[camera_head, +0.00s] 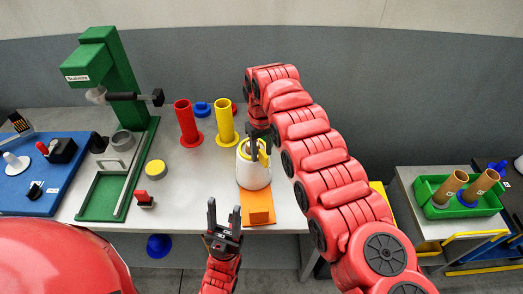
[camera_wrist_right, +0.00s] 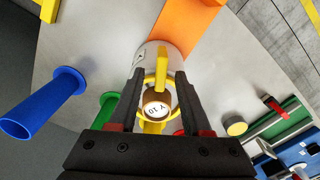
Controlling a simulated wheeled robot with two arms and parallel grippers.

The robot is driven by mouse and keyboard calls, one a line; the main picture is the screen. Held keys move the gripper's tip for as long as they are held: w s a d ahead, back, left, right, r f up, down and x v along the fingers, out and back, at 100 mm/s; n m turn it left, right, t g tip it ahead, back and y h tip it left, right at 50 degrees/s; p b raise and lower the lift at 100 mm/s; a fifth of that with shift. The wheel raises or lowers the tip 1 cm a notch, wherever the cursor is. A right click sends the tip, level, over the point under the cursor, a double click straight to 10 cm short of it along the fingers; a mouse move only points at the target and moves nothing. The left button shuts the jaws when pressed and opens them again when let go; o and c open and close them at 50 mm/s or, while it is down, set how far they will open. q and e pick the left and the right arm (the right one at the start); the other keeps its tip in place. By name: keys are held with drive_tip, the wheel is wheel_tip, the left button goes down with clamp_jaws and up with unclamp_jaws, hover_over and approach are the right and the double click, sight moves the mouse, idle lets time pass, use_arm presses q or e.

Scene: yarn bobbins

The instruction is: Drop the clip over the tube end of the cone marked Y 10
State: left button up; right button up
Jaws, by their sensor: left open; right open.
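The white cone (camera_head: 254,175) stands upright on the table behind an orange block. Its brown tube end (camera_wrist_right: 153,97) is marked Y 10 in the right wrist view. A yellow clip (camera_head: 263,158) is at the top of the cone. In the right wrist view the clip (camera_wrist_right: 162,68) shows as a ring and tab around the tube end; how far down it sits is unclear. My right gripper (camera_wrist_right: 160,100) is open above the cone, its fingers on either side of the clip and tube end. My left gripper (camera_head: 224,216) is open and empty near the table's front edge.
A red flanged tube (camera_head: 184,118) and a yellow one (camera_head: 226,122) stand behind the cone. A blue flanged tube (camera_wrist_right: 40,105) shows in the right wrist view. The orange block (camera_head: 258,212) lies in front. A green stand (camera_head: 108,70) is at left, a green crate (camera_head: 428,210) at right.

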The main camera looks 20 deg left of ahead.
drive_tip(key=shift+r, duration=0.3)
wheel_tip(320, 180, up, 3)
drive_tip(key=shift+f+b, duration=0.1)
drive_tip(key=shift+b, duration=0.45)
wheel_tip(320, 180, up, 4)
drive_tip(key=shift+f+p, duration=0.1)
drive_tip(key=shift+p, duration=0.9)
wheel_tip(320, 180, up, 10)
drive_tip(key=p, duration=1)
